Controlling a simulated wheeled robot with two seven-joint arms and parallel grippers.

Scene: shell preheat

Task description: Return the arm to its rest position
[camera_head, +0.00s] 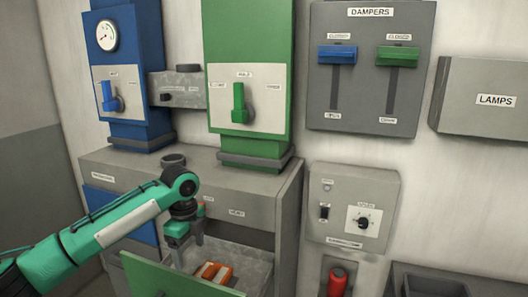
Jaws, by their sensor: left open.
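My left arm, green with black joints, comes in from the lower left. Its left gripper (186,243) points down, just above an open drawer with a green front (175,278). The gripper is open and I see nothing between its fingers. An orange and white object (216,272) lies in the drawer, right of and below the fingers. The green front hides part of the drawer's inside. I cannot tell whether the fingertips are inside the drawer. My right gripper is not in view.
The grey cabinet (240,188) stands close behind the gripper, with a blue column (140,75) and green column (248,40) above. Right are a damper panel (370,100), a switch box (352,200), a red handle (337,281) and a lamps box (482,100).

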